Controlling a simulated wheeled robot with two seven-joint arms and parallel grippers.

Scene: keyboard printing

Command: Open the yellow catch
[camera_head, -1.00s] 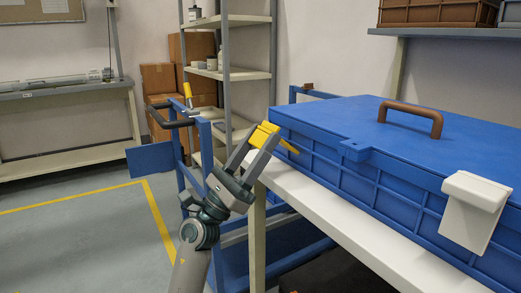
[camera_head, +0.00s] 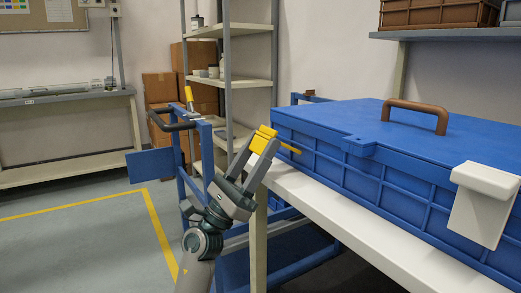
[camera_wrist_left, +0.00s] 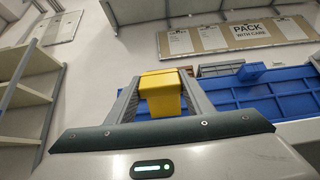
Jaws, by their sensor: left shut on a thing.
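The yellow catch (camera_head: 262,139) is at the near left corner of a large blue box (camera_head: 345,172). A thin yellow part shows beside it against the box side. My left gripper (camera_head: 253,160) points up at the catch and is shut on it. In the left wrist view the yellow catch (camera_wrist_left: 162,95) sits between the two fingers (camera_wrist_left: 160,101), with its top above the fingertips. The fingers hide part of its sides. My right gripper is not in view.
The blue box has a flat lid with a brown handle (camera_head: 416,115) and a white clip-like piece (camera_head: 484,203) at its front. It stands on a white table (camera_head: 335,222). A blue cart frame (camera_head: 207,155) and a shelf rack (camera_head: 250,84) are behind my arm.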

